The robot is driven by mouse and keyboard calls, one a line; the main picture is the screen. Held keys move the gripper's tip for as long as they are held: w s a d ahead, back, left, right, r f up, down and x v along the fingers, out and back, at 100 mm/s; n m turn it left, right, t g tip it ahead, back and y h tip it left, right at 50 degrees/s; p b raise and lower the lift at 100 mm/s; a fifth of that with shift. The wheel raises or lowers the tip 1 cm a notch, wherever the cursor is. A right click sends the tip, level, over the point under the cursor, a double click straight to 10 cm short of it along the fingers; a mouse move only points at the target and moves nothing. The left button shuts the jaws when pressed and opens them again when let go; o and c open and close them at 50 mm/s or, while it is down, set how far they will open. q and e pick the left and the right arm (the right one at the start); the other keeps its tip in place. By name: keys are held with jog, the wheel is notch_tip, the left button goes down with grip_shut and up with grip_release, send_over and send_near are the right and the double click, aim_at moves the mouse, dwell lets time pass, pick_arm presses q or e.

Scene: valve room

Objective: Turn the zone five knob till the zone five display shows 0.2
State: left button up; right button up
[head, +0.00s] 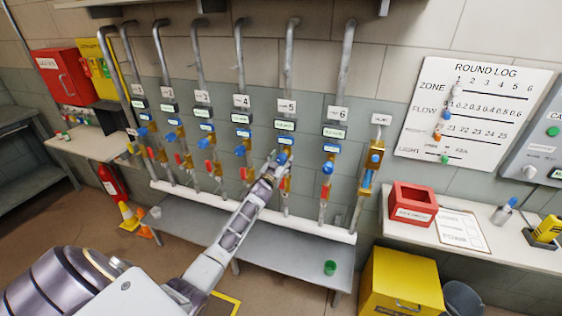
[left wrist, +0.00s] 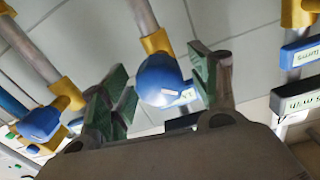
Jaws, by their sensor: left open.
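The zone five knob (head: 282,158) is blue and sits on the pipe under the number 5 plate (head: 287,105). The zone five display (head: 285,125) is a small lit strip above it; I cannot read its value. My left gripper (head: 275,164) is at this knob, its arm reaching up from the lower left. My right gripper is out of view.
Neighbouring pipes carry similar blue knobs, such as the zone four knob (head: 241,150) and zone six knob (head: 328,167). Red handles sit below them. A round log board (head: 470,115) hangs at right.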

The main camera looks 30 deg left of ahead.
pick_arm(q)
jog(key=c, duration=1)
jog(key=shift+m, duration=1.9)
jog(key=o, duration=1)
